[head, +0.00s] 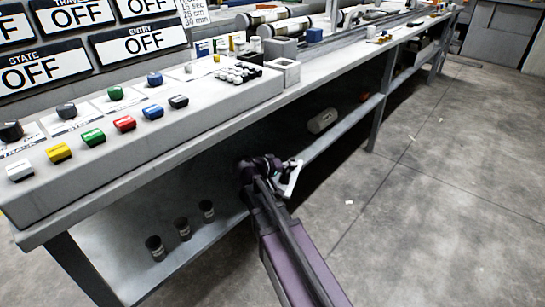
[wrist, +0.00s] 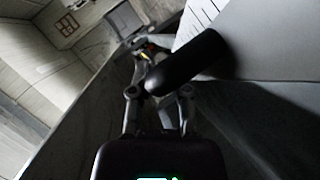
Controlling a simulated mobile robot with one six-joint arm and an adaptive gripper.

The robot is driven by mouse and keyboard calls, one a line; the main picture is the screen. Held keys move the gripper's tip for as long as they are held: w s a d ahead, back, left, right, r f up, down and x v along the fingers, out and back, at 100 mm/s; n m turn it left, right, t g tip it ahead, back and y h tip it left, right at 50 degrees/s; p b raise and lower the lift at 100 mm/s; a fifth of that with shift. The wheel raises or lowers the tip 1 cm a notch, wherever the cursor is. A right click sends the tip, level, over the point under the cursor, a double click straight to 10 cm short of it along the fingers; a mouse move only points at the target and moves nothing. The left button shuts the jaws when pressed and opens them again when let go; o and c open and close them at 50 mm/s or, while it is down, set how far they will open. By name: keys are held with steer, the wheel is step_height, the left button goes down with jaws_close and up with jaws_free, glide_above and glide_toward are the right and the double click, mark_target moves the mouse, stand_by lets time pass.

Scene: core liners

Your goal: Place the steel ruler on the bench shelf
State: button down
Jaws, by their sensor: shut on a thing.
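My gripper (head: 287,180) is low in front of the bench, beside the front edge of its lower shelf (head: 345,128). A pale piece shows at its tip, too small to make out in the head view. In the wrist view my gripper (wrist: 149,52) has its fingers drawn together. A pale strip with fine tick marks, which looks like the steel ruler (wrist: 193,26), shows just beyond the fingertips. A dark rounded bar (wrist: 188,62) crosses in front and hides part of the grip, so the contact is not clear.
The bench top (head: 330,67) carries a control panel (head: 120,125) with coloured knobs, blocks and core tubes (head: 285,27). Several dark jars (head: 183,228) stand on the lower shelf at left; a pale cylinder (head: 322,121) lies farther along.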

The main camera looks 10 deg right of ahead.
steer(key=w+a, duration=0.1)
steer(key=w, duration=0.2)
steer(key=w+a, duration=0.2)
steer(key=w, duration=0.2)
steer(key=w+a+f+b, duration=0.1)
steer(key=w+a, duration=0.1)
steer(key=w, duration=0.1)
steer(key=shift+w, duration=0.2)
steer(key=shift+w+a+f, duration=0.1)
steer(key=shift+w+a, duration=0.05)
steer(key=shift+w, duration=0.25)
steer(key=shift+w+a+f, duration=0.1)
steer(key=shift+w+a, duration=0.05)
steer(key=shift+w, duration=0.25)
steer(key=shift+s+f+b, duration=0.15)
steer(key=shift+f+b, duration=0.35)
steer(key=shift+b, duration=0.1)
steer(key=shift+f+b, duration=1.2)
steer(key=shift+f, duration=0.15)
steer(key=c, duration=0.6)
jaws_free()
